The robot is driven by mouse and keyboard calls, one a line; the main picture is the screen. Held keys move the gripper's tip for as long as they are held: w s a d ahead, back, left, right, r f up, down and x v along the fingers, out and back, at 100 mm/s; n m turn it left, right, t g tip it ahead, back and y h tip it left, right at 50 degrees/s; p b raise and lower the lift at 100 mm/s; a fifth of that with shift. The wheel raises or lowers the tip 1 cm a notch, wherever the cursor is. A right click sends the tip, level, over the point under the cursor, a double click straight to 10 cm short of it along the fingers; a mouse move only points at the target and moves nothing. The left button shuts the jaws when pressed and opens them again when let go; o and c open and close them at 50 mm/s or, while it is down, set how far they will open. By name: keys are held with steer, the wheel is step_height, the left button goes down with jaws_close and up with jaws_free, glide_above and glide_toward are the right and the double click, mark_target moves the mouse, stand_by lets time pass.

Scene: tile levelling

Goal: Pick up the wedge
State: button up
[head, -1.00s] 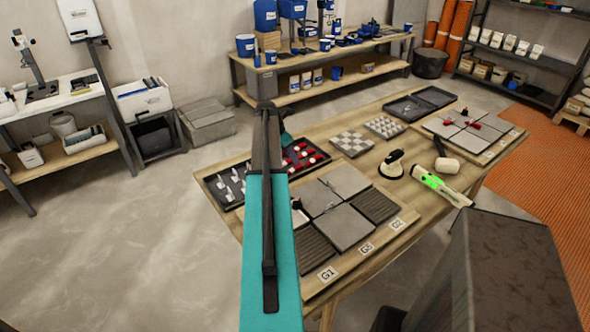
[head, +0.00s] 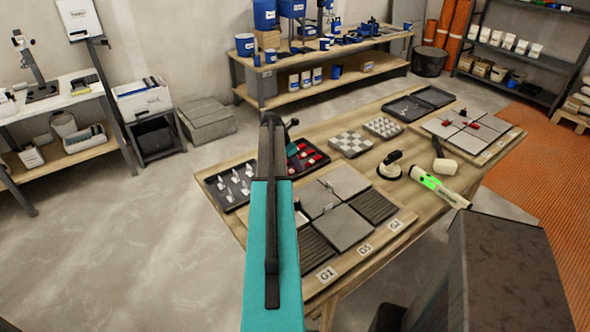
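Small red pieces, which look like the wedges (head: 309,159), lie in the right part of a dark tray (head: 212,192) on the wooden table. My teal arm crosses in front of the tray and hides its middle. White upright clips (head: 236,182) stand in the tray's left part. Grey and dark ribbed tiles (head: 338,227) lie on a board in front of the tray, with small pale clips between some of them. My gripper is hidden behind the end of my arm, so I cannot see its fingers or anything in them.
A black-and-white suction cup (head: 391,165), a white-headed mallet (head: 445,165) and a green-lit tool (head: 439,188) lie on the table's right side. Labels G1, G3 and G2 mark the near board's edge.

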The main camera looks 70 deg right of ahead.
steer(key=shift+f, duration=0.25)
stand_by(0.4)
jaws_close()
